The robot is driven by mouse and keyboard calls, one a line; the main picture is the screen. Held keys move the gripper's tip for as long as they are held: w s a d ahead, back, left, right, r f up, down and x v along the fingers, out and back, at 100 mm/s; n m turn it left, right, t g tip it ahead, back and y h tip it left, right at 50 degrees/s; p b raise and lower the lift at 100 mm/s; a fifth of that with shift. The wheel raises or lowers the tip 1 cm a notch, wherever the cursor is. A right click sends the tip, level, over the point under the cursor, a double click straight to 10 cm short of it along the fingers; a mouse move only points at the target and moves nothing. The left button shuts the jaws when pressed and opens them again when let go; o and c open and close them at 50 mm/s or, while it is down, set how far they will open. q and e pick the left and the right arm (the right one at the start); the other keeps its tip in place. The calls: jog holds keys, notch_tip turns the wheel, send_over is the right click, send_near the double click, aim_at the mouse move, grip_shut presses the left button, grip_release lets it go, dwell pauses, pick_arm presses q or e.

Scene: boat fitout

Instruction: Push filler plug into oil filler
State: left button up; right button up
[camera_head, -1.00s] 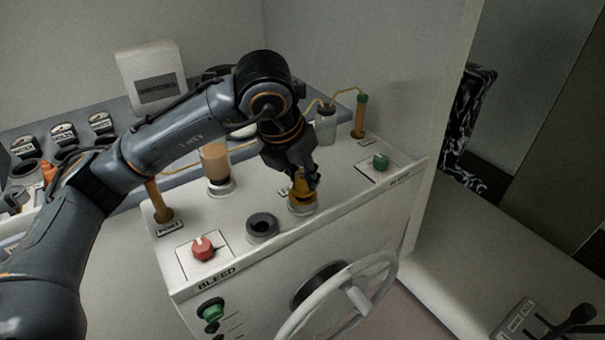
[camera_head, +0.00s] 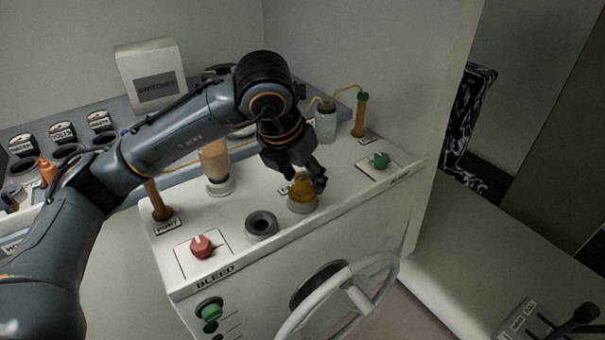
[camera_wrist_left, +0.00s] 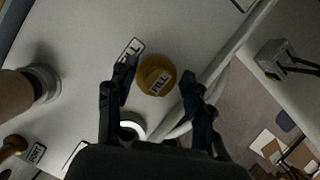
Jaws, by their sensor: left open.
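My left gripper (camera_head: 308,184) is open just above the plug. In the left wrist view its fingers (camera_wrist_left: 158,90) are spread on either side of the plug, with gaps showing. The fingers hide part of the plug in the head view. My right gripper is not in view.
A grey ring socket (camera_head: 262,225) and a red knob (camera_head: 201,246) lie left of the plug. A green knob (camera_head: 380,160) is to the right. An amber cylinder (camera_head: 215,162) and a clear bottle (camera_head: 326,122) stand behind. A steering wheel (camera_head: 345,300) projects in front.

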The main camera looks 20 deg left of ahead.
pick_arm(q)
jog(key=v, duration=1.2)
jog(key=shift+f, duration=0.1)
